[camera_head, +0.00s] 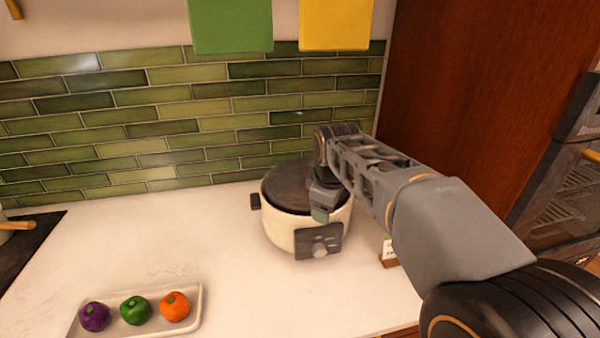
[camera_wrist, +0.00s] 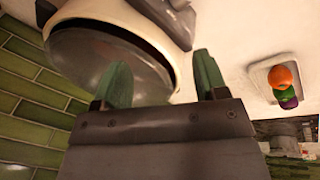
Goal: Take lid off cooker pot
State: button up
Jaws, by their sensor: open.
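The cooker pot (camera_head: 285,232) is cream-coloured and stands on the counter against the green tiles, with a dark control panel and knob in front. Its dark round lid (camera_head: 287,185) lies on top; in the wrist view the lid (camera_wrist: 92,58) shows as a grey disc at upper left. My gripper (camera_head: 322,205) is over the right front side of the pot, and my arm hides part of the lid. In the wrist view my gripper (camera_wrist: 160,78) is open, its green fingers apart and nothing held between them. One finger overlaps the lid's edge in the picture; contact cannot be told.
A white tray (camera_head: 194,321) with a purple, a green and an orange vegetable lies at the front left. A dark hob (camera_head: 28,247) is at the far left. A brown wooden panel (camera_head: 470,90) rises on the right. The counter (camera_head: 160,235) left of the pot is clear.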

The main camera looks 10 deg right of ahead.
aim_at(307, 169)
jog(key=w+r+n, duration=0.1)
jog(key=w+n, duration=0.1)
jog(key=w+r+n+p, duration=0.1)
jog(key=w+n, duration=0.1)
jog(key=w, duration=0.1)
jog(key=w+r+n, duration=0.1)
jog(key=w+n, duration=0.1)
jog(key=shift+w+a+r+g, duration=0.2)
jog(key=shift+w+r+g, duration=0.15)
jog(key=shift+r+g, duration=0.05)
jog(key=w+n, duration=0.3)
jog(key=w+r+n+p, duration=0.1)
jog(key=w+n, duration=0.2)
jog(key=w+n+p, duration=0.1)
jog(key=w+n, duration=0.2)
jog(key=shift+a+r+g+h, duration=0.15)
jog(key=shift+a+g+h, duration=0.15)
jog(key=shift+h, duration=0.1)
jog(key=shift+w+n, duration=0.3)
jog(key=shift+n, duration=0.2)
jog(key=shift+w+d+f, duration=0.15)
jog(key=shift+w+f, duration=0.05)
jog(key=shift+f, duration=0.65)
jog(key=shift+d+f+p, duration=0.2)
jog(key=shift+f+p, duration=0.2)
jog(key=shift+f, duration=2.6)
jog(key=shift+r, duration=0.1)
grip_shut()
